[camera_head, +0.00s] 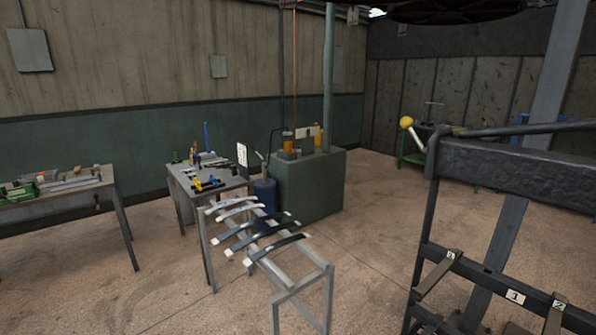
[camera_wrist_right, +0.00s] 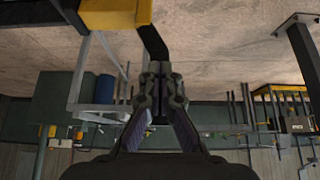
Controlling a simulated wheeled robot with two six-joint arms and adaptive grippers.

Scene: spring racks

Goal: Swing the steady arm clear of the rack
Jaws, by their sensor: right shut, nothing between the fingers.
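A dark metal rack (camera_head: 518,175) stands at the right of the head view, with numbered tags on its lower rail. At its upper left corner a short lever ends in a yellow knob (camera_head: 407,122), beside a thin dark bar (camera_head: 500,130) running over the rack's top beam. I cannot tell for certain which piece is the steady arm. In the right wrist view my right gripper (camera_wrist_right: 156,85) is shut and empty. A dark bar (camera_wrist_right: 151,38) with a yellow part (camera_wrist_right: 115,14) lies just beyond its fingertips; contact is unclear. My left gripper is not in view.
A pale metal stand (camera_head: 300,284) holding several curved leaf springs (camera_head: 250,228) is at the centre. Behind it are a tool table (camera_head: 190,183), a blue barrel (camera_head: 265,193) and a green cabinet (camera_head: 318,185). The floor between stand and rack is clear.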

